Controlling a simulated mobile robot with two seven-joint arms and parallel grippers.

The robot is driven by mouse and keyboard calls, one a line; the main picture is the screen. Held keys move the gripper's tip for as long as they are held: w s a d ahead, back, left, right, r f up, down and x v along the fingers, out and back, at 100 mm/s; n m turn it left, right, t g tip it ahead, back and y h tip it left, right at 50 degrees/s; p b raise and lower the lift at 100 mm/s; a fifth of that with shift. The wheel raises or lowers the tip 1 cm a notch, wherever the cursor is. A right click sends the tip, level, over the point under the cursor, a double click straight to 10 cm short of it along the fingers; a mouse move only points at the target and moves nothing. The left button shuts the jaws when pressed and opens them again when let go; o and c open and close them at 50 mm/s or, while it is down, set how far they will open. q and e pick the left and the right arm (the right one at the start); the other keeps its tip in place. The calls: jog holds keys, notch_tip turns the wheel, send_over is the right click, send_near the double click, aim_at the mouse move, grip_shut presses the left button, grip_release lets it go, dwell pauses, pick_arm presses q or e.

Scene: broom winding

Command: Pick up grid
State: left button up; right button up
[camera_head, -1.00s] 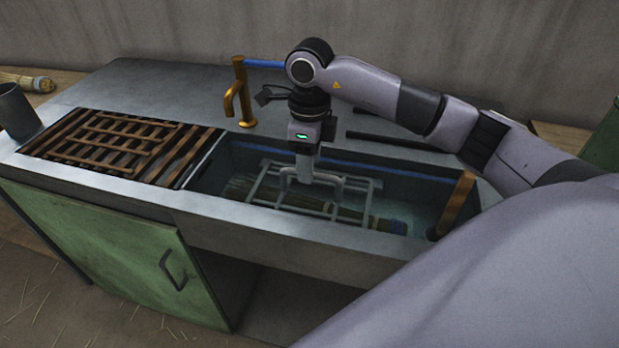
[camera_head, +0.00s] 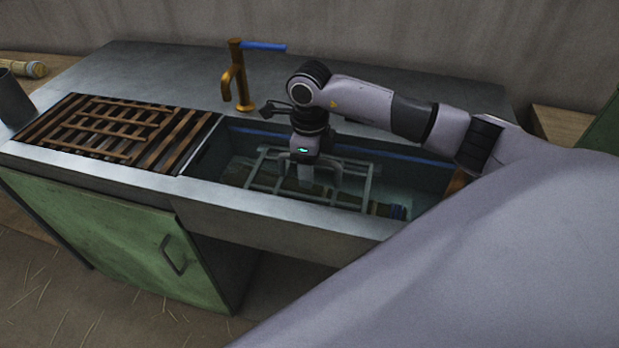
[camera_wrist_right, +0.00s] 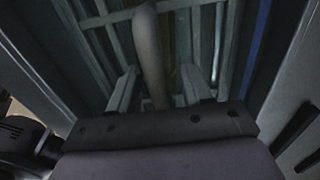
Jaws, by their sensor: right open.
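The grid (camera_head: 255,168) is a grey metal frame of bars in the sink basin, over a bundled broom (camera_head: 388,211). My right gripper (camera_head: 306,173) is down inside the basin at the grid, pointing downward. In the right wrist view, its two open fingers (camera_wrist_right: 158,88) stand on either side of a rounded grey bar (camera_wrist_right: 150,45), which looks like the grid's handle. I cannot tell whether either finger touches it. The grid's lower bars and the broom's middle are partly hidden by my gripper. My left gripper is not in view.
The sink's front rim (camera_head: 290,199) and walls surround the gripper closely. A brass tap (camera_head: 237,80) with a blue lever stands behind. A slatted wooden rack (camera_head: 105,125) lies left of the basin, with a grey cup (camera_head: 14,98) at far left. The back counter is mostly clear.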

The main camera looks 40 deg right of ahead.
grip_shut()
jog(key=shift+r, duration=0.1)
jog(key=shift+r, duration=0.1)
